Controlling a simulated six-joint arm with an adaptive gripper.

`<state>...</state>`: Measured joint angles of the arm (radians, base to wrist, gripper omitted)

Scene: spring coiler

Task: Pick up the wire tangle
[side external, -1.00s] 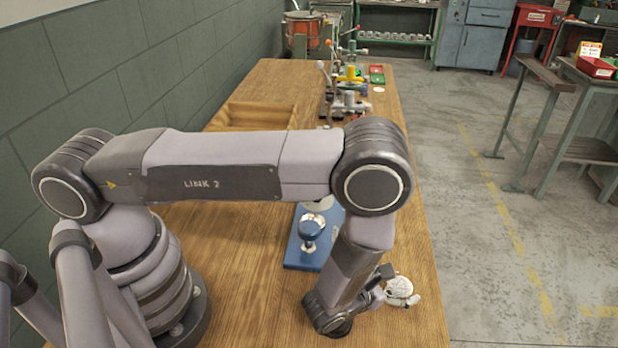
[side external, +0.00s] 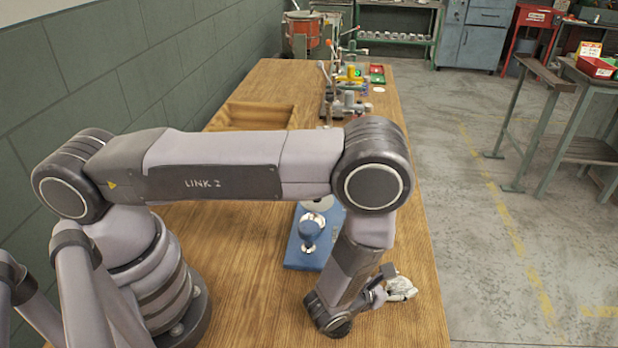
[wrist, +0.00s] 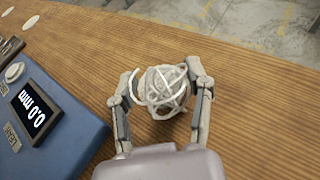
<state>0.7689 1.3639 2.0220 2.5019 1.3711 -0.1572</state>
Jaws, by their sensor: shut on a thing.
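The wire tangle (wrist: 165,88) is a pale, loosely wound ball of loops, between the two fingers of my gripper (wrist: 163,92) in the wrist view. The fingers are shut on it from its left and right sides, and some loops stick out past the fingertips. In the side view the tangle (side external: 401,288) shows as a small whitish lump at my gripper (side external: 390,285), close to the right edge of the table. My wrist hides part of the gripper there. I cannot tell whether the tangle touches the table.
A blue device (wrist: 45,115) with a display reading 0.0 mm lies left of my gripper on the wooden table (wrist: 250,105). Its blue base (side external: 300,250) also shows in the side view. A wooden tray and several tools stand farther back. The table's right edge is close.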

